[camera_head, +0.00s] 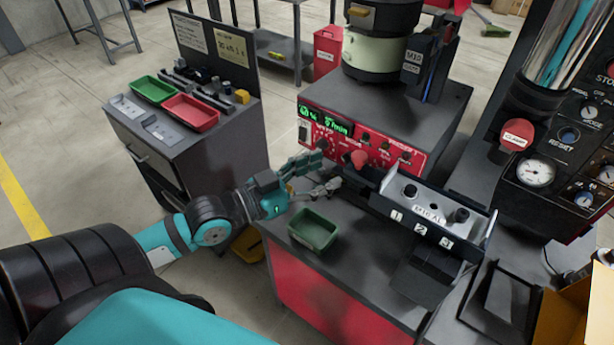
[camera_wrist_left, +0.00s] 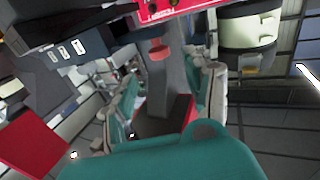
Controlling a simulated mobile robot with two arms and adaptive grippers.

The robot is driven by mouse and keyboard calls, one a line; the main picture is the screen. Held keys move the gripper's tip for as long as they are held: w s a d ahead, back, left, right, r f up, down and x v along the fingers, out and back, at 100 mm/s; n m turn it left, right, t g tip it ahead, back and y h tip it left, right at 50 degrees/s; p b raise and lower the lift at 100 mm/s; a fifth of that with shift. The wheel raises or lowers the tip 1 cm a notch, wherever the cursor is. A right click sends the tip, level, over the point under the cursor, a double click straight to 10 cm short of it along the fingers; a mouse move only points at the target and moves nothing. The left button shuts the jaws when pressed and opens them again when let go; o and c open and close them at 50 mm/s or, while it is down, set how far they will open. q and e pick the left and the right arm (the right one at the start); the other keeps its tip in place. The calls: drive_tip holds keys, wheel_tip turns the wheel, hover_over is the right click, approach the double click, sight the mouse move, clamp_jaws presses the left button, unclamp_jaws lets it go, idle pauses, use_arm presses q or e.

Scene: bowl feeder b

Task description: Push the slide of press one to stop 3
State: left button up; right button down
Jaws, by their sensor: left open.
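The press unit labelled M10 AL (camera_head: 428,212) stands on the bench, with stop labels 1, 2 and 3 on its front face; the stop 3 label (camera_head: 446,243) is at the right end. The slide's red knob (camera_head: 359,158) is at the unit's left end, beside the red control panel. The knob also shows in the left wrist view (camera_wrist_left: 158,50), ahead of the fingers. My left gripper (camera_head: 328,172) is open and empty, just left of the knob and apart from it. Its two fingers also show in the wrist view (camera_wrist_left: 168,95).
A green tray (camera_head: 314,231) sits on the bench below my left gripper. The feeder's red panel (camera_head: 362,138) stands close behind. A side cabinet at left carries another green tray (camera_head: 153,89) and a red tray (camera_head: 191,112). A gauge panel (camera_head: 568,160) stands at right.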

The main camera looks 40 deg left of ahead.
use_arm(q)
drive_tip(key=shift+v, duration=1.4)
